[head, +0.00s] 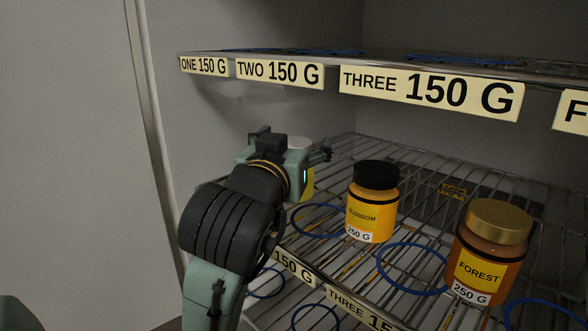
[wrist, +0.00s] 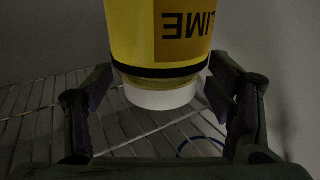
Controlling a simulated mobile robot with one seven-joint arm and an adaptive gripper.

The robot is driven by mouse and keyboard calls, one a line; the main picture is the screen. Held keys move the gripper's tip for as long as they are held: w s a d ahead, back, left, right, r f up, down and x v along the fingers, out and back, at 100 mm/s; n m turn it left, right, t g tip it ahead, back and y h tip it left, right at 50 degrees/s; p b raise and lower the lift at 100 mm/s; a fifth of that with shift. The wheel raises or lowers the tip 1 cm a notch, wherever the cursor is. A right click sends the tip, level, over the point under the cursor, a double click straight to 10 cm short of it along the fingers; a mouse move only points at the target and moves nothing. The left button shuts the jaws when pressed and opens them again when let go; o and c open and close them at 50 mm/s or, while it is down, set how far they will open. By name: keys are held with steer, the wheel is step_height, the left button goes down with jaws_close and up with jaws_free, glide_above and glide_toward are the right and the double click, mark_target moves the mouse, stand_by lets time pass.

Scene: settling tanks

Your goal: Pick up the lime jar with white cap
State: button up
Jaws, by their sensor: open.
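The lime jar (wrist: 140,30) is yellow, with a label reading LIME upside down in the wrist view and a white cap (wrist: 162,96). My gripper (wrist: 162,82) is open, with one finger on each side of the jar near the cap end. Gaps show between both fingers and the jar. In the head view my gripper (head: 290,158) reaches over the wire shelf and hides most of the jar. Only a bit of its yellow body (head: 308,187) and pale cap show there.
A blossom jar (head: 373,205) with a black cap stands to the right of my gripper. A forest jar (head: 485,262) with a gold cap stands further right. Blue rings mark places on the wire shelf (head: 345,270). A labelled upper shelf (head: 430,92) hangs above; a wall is at left.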

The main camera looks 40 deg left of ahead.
steer(key=shift+c, duration=0.2)
steer(key=c, duration=1.6)
